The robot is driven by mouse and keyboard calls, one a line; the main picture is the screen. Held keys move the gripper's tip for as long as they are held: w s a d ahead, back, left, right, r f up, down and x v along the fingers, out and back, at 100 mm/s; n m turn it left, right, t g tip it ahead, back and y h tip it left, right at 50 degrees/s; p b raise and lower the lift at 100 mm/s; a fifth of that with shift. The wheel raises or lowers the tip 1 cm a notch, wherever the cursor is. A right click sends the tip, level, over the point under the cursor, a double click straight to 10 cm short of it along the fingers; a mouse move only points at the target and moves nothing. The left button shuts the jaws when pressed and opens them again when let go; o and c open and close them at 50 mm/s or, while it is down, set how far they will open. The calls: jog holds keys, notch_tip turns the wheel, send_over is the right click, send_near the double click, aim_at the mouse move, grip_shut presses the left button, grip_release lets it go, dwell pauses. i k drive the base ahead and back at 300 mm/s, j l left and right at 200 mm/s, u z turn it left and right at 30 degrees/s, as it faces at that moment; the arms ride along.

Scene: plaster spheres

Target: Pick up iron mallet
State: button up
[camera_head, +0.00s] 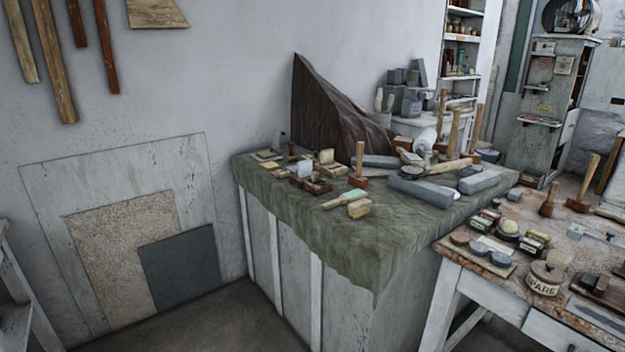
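Several mallets with wooden handles show in the head view, and I cannot tell for sure which is iron. One lies on the green cloth-covered bench (345,235), its pale handle (449,166) slanting up to the right and a greyish head (411,172) at its left end, partly crowded by grey blocks. One with a reddish-brown head (357,181) stands handle-up at the bench's middle. Two more brown-headed mallets, one nearer (547,208) and one farther right (578,204), stand handle-up on the right-hand table. My gripper is not in view.
Grey stone blocks (420,191) and small brown blocks crowd the bench top. A dark jagged slab (335,110) stands behind it. The right table (478,268) holds tins and a lidded pot (545,279). Bare floor (205,325) shows left of the bench.

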aim_at(357, 178)
jog(key=i+j+z, duration=0.5)
jog(key=i, duration=0.2)
jog(key=i+j+z, duration=0.75)
jog(key=j, duration=0.35)
jog(key=i+j+z, duration=0.2)
jog(key=j, duration=0.3)
jog(key=i+j+z, duration=0.25)
jog(key=j, duration=0.25)
jog(key=i+j+z, duration=0.25)
jog(key=j, duration=0.3)
jog(key=k+l, duration=0.05)
jog(key=k, duration=0.05)
